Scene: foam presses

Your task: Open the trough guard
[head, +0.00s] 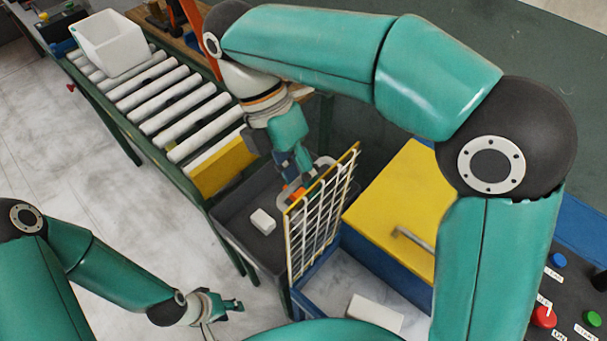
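The trough guard seems to be the white wire mesh panel with a yellow edge (311,228). It stands steeply upright along the right side of a dark grey trough (232,212). A white block (263,221) lies in the trough, and a small orange thing shows near the guard's upper left edge. My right gripper (300,178) points down over the trough, close to the left of the guard's upper part; contact and finger gap are unclear. My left gripper (234,305) is low in the view, left of the guard and apart from it; its fingers are too small to judge.
A roller conveyor (165,95) with a white bin (109,43) runs at upper left. A yellow-topped box with a handle (400,205) stands right of the guard. Another white block (375,313) lies below it. A button panel (565,300) is at lower right.

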